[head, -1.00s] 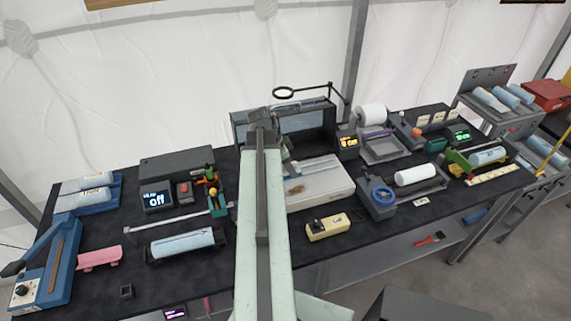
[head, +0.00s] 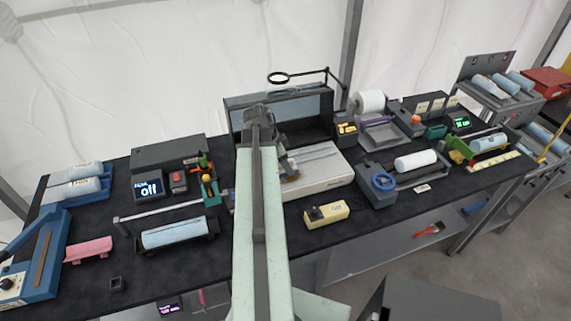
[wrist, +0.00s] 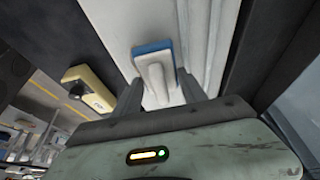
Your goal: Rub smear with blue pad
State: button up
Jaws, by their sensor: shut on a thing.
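My gripper (wrist: 160,84) is shut on the pale handle of the blue pad (wrist: 153,48). The pad's blue edge faces away from my fingers, over a long white ribbed surface. I cannot tell whether it touches that surface. In the head view my gripper is mostly hidden behind my arm, at the left part of the white plate (head: 325,178). A small brownish patch (head: 291,178) shows on the plate beside my gripper; it may be the smear, partly hidden. No smear is clear in the wrist view.
A yellow box (head: 327,214) stands in front of the plate, and a grey unit with a blue ring (head: 382,182) to its right. A dark open hood (head: 290,108) stands behind. A blue roll on a stand (head: 174,232) lies left of my arm. Bare black bench shows at front left.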

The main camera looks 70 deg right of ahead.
aim_at(294, 165)
jog(key=shift+f+b, duration=1.05)
jog(key=shift+f, duration=0.05)
jog(key=shift+r, duration=0.1)
jog(key=shift+s+a+r, duration=0.1)
jog(key=shift+s+a, duration=1.2)
jog(key=shift+a, duration=0.3)
jog(key=shift+s+d, duration=0.55)
jog(key=shift+s, duration=0.05)
jog(key=shift+w+d, duration=1.3)
jog(key=shift+d, duration=0.3)
jog(key=shift+s+d, duration=0.4)
jog(key=shift+s, duration=0.25)
jog(key=shift+s+a, duration=1.3)
jog(key=shift+a, duration=0.25)
